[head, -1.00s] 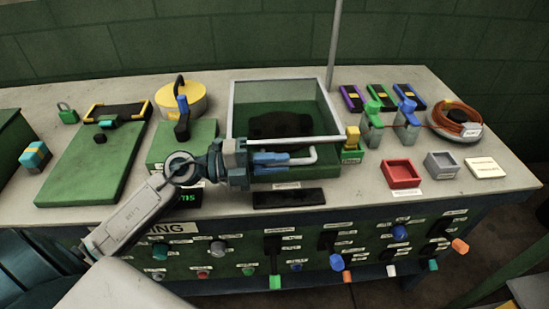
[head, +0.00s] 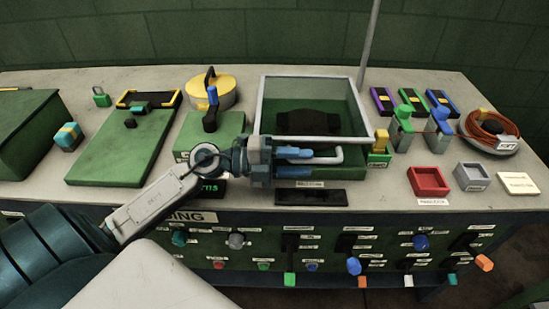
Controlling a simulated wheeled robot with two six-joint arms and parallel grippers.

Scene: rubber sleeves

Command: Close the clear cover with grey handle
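The clear cover (head: 318,92) with its pale frame lies over a green box near the middle of the bench in the head view. Its grey handle (head: 338,155) stands out at the front, below the front rail. My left gripper (head: 300,160) is at the left part of this handle. Its blue fingers lie above and below the bar with little space between them, and look shut on it. The fingers hide part of the handle. A dark lump shows through the cover. I cannot tell whether the cover sits fully down. My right gripper is out of view.
A green board (head: 115,150) and a yellow-lidded pot (head: 222,92) stand on the left. A yellow-topped green block (head: 381,145) is close to the cover's right front corner. Red (head: 429,180) and grey (head: 471,176) trays lie right. Knobs line the front panel.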

